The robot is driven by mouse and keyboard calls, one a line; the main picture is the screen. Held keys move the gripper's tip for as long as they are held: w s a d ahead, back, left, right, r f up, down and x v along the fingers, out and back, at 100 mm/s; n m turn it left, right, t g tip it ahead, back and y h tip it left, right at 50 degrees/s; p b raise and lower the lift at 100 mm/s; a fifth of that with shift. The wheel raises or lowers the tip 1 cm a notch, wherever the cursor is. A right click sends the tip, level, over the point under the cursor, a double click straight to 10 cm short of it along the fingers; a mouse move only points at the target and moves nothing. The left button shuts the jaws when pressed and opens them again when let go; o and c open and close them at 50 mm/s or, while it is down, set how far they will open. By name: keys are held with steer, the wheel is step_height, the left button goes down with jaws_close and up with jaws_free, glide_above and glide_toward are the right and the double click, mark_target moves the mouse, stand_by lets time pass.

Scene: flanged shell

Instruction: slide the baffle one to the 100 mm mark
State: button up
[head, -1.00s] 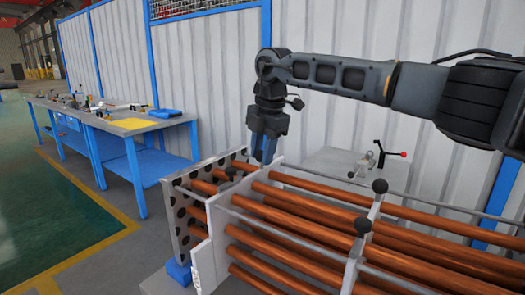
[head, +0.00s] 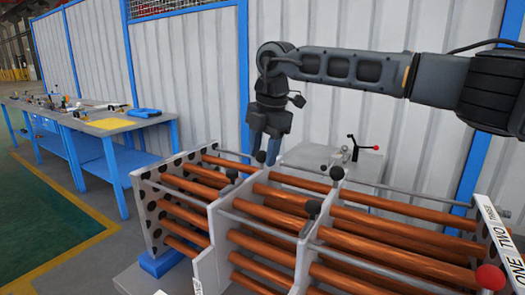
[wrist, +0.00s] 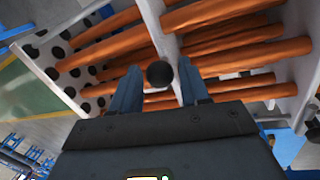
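A light grey baffle plate (head: 207,245) with a black ball knob (head: 232,174) stands upright across the copper-coloured tubes, right of the end plate with holes. It carries a small label I cannot read. Another baffle (head: 303,248) with black knobs stands farther right. My gripper (head: 265,152) points down at the far end of the left baffle's top edge. In the wrist view my fingers (wrist: 160,92) stand apart, one on each side of the baffle's edge (wrist: 156,18) and a black knob (wrist: 160,74). I cannot see a 100 mm mark.
The holed end plate (head: 150,212) closes the left end. At the right, a white strip (head: 500,240) reads ONE, TWO, THREE, near a red ball knob (head: 490,277). A blue workbench (head: 100,130) stands at the back left. A corrugated wall lies behind.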

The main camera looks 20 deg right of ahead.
steer(key=shift+o, duration=1)
step_height(320, 180, up, 8)
steer(key=s, duration=0.1)
steer(key=shift+s+d+f+b, duration=0.15)
steer(key=shift+d+b, duration=0.15)
steer(key=shift+b, duration=0.15)
